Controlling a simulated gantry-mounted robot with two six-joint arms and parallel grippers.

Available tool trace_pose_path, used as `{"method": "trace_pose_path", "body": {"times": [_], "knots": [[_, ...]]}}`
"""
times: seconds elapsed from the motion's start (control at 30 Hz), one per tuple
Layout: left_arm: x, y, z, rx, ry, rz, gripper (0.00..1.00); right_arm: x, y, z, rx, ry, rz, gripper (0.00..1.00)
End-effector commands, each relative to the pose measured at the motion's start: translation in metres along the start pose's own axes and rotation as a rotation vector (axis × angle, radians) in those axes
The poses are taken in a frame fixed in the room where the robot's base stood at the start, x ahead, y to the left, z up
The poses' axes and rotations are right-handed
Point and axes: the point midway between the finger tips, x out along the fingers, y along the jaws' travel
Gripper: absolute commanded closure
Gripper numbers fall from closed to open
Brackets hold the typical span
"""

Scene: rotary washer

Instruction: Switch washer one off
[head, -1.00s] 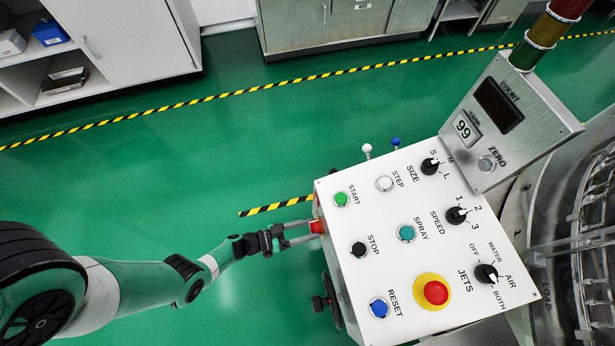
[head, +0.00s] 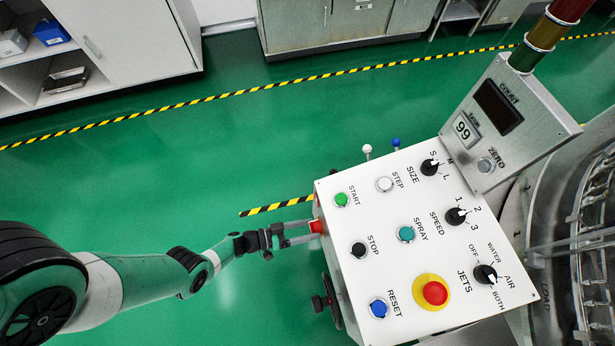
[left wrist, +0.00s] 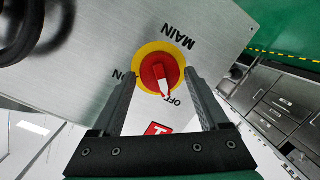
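The washer's main switch is a red rotary knob (left wrist: 158,72) on a yellow disc, labelled MAIN, ON and OFF, in the left wrist view. Its white pointer is at the OFF label. In the head view the red knob (head: 316,227) shows on the left side of the white control box (head: 385,250). My left gripper (head: 300,234) is at this knob. In the left wrist view its two fingers (left wrist: 161,76) stand on either side of the knob, spread apart, with gaps to the handle. My right gripper is not in view.
The box top carries several buttons, dials and a red emergency stop (head: 435,293). A black handwheel (head: 331,301) sticks out on the box's left side, below the knob. A counter panel (head: 497,107) stands at the back right.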

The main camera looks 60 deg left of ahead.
Motion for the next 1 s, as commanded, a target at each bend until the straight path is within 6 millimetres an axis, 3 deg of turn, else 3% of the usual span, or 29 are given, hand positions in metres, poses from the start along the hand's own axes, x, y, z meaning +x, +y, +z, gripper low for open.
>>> {"method": "trace_pose_path", "body": {"times": [0.07,0.63,1.0], "knots": [[0.000,0.000,0.000,0.001,0.000,0.000,0.07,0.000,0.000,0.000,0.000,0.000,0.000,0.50],[-0.005,0.000,-0.001,0.003,0.000,-0.003,0.07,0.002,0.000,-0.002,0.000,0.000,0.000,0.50],[-0.059,0.000,-0.003,-0.001,0.005,-0.009,0.07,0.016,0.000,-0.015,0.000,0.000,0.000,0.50]]}}
